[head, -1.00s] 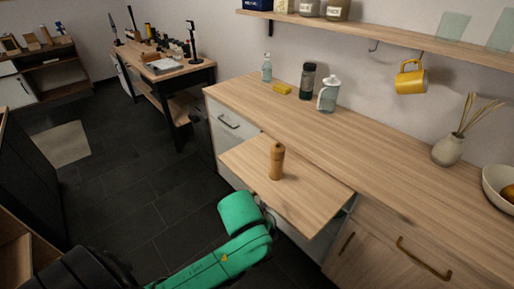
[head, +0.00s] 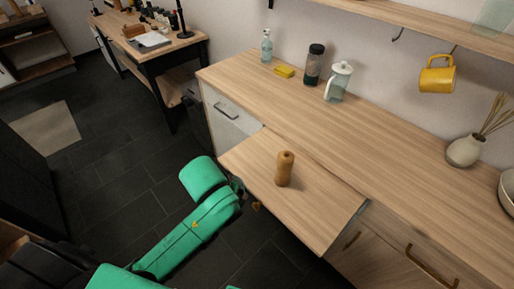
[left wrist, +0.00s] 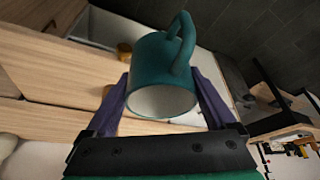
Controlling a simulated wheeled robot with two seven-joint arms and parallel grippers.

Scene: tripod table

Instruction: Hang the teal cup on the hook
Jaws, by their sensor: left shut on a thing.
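The teal cup (left wrist: 162,72) shows in the left wrist view, its pale inside facing the camera and its handle at the top right. My left gripper (left wrist: 163,100) is shut on it, with a dark finger on each side. In the head view the cup does not show, and my green left arm hides most of that gripper. A dark empty hook (head: 398,34) hangs under the wall shelf. A yellow mug (head: 436,77) hangs from another hook further right. My right gripper is not in view.
A wooden mill (head: 285,168) stands on a pull-out board (head: 318,203). The counter's middle is clear.

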